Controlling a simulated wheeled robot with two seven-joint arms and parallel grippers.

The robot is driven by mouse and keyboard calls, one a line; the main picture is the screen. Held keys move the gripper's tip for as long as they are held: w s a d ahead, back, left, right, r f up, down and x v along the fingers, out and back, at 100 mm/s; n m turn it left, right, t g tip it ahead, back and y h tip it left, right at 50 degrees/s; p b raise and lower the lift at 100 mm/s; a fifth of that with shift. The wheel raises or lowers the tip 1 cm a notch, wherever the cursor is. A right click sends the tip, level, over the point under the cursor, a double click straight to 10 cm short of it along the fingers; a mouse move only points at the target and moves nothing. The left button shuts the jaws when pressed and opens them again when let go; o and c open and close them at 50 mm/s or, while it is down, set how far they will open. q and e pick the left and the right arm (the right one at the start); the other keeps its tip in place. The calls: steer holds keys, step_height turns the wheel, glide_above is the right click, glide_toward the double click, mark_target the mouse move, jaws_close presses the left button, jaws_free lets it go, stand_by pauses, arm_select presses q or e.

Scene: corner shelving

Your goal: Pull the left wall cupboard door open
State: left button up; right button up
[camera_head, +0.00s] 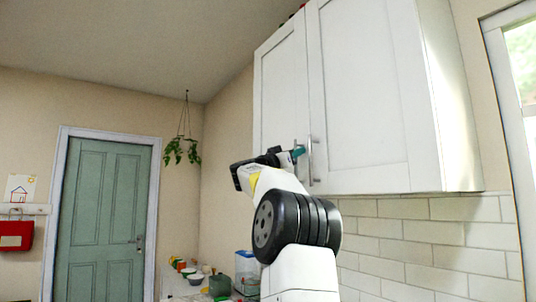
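The white wall cupboard (455,110) hangs at the upper right with two panelled doors. Its left door (279,88) looks closed, in line with the right door (360,90). The left door's upright bar handle (295,146) is near its lower right corner and is partly hidden by my gripper. The right door's handle (311,162) is close beside it. My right gripper (297,154) has its teal fingertips at the left door's handle. Whether they are apart or closed around the bar is not clear. My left gripper is not in view.
Below, a counter (180,287) carries bowls, a green container (219,285) and a blue-and-clear box (244,266). A hanging plant (181,150) is left of the cupboard. A window (525,60) is at the far right. The space left of the cupboard looks free.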

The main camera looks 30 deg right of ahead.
jaws_close()
stand_by(1.4)
